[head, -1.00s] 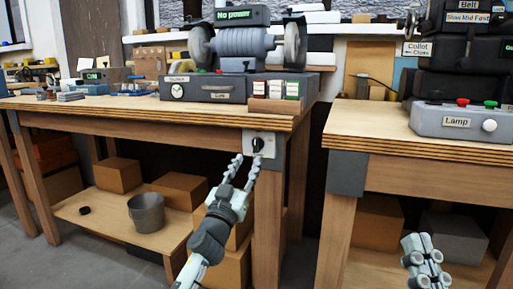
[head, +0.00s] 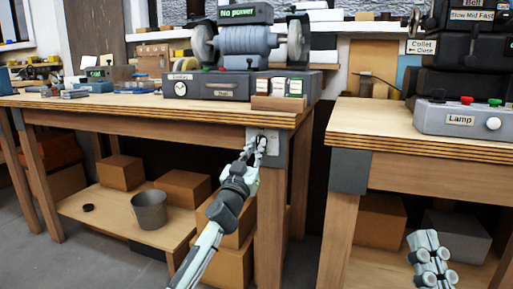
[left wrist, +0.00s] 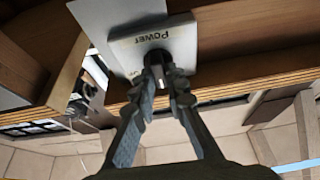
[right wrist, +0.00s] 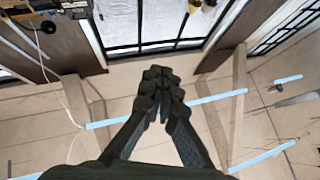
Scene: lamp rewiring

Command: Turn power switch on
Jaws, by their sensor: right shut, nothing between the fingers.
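The power switch is a dark knob on a pale plate (head: 270,134) at the front right corner of the left workbench. In the left wrist view the plate (left wrist: 150,45) reads "Power", upside down. My left gripper (head: 259,143) is at the plate, its fingers drawn close together around the knob, seen in the left wrist view (left wrist: 159,72). The fingertips hide most of the knob, so its setting cannot be told. My right gripper (head: 429,240) is shut and empty, low at the right; its fingertips meet in the right wrist view (right wrist: 161,80).
A grinder (head: 248,42) with a "No power" display stands on the left workbench (head: 200,104). The right workbench (head: 400,137) carries a grey "Lamp" box (head: 460,120). A metal bucket (head: 149,209) and boxes stand below the left bench. A gap separates the benches.

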